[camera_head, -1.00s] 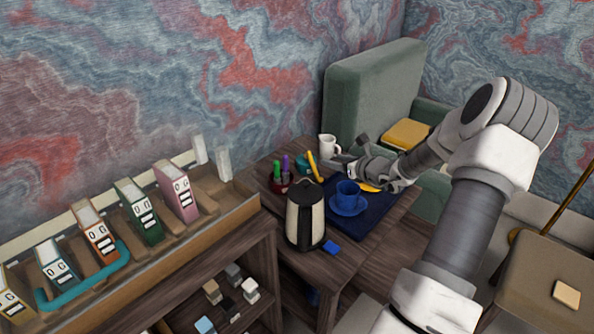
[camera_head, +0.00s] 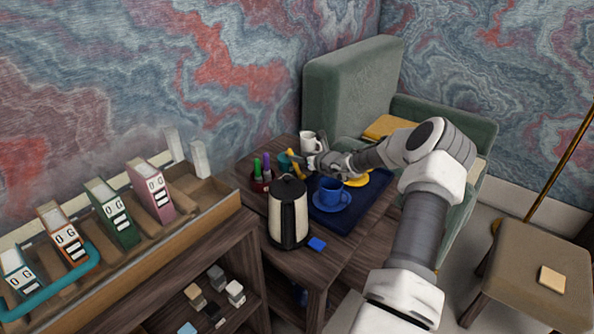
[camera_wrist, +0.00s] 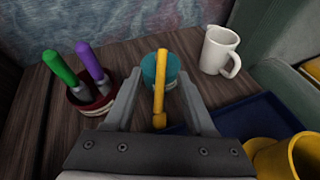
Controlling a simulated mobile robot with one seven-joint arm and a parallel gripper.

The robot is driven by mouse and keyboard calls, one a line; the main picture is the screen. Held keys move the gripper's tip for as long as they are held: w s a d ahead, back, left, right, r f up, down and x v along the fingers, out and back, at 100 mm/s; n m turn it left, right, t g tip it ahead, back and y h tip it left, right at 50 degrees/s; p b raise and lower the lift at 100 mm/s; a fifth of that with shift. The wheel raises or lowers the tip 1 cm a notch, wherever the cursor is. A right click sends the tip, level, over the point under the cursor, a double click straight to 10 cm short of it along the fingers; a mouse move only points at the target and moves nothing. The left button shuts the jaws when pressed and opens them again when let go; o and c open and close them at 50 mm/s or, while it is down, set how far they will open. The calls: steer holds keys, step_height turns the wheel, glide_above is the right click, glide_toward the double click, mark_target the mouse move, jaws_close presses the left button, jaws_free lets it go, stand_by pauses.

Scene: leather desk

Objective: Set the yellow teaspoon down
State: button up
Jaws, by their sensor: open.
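The yellow teaspoon (camera_head: 294,164) is a thin yellow stick, tilted, at the teal cup (camera_head: 284,162) on the dark wooden table. In the wrist view the teaspoon (camera_wrist: 160,85) runs across the front of the teal cup (camera_wrist: 172,72), between my fingers. Its lower end looks nearer the camera. I cannot tell whether it rests in the cup. My gripper (camera_wrist: 160,92) is open, with a finger on each side of the teaspoon and gaps showing. In the head view my gripper (camera_head: 312,161) is just right of it.
A red holder (camera_wrist: 92,101) with green and purple-handled items stands left. A white mug (camera_wrist: 218,50) stands right. A blue mat (camera_head: 345,219) bears a blue cup (camera_head: 331,189) and saucer; a yellow cup (camera_wrist: 290,156) is near. A kettle (camera_head: 288,212) stands at the front.

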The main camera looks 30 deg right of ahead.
mark_target(297, 166)
steer(key=x, duration=0.2)
steer(key=b+x, duration=0.1)
steer(key=x, duration=0.1)
steer(key=shift+s+d+f, duration=0.1)
steer(key=shift+s+f, duration=0.05)
steer(key=shift+f, duration=0.25)
steer(key=shift+w+f, duration=0.15)
steer(key=shift+w, duration=0.45)
jaws_close()
stand_by(0.6)
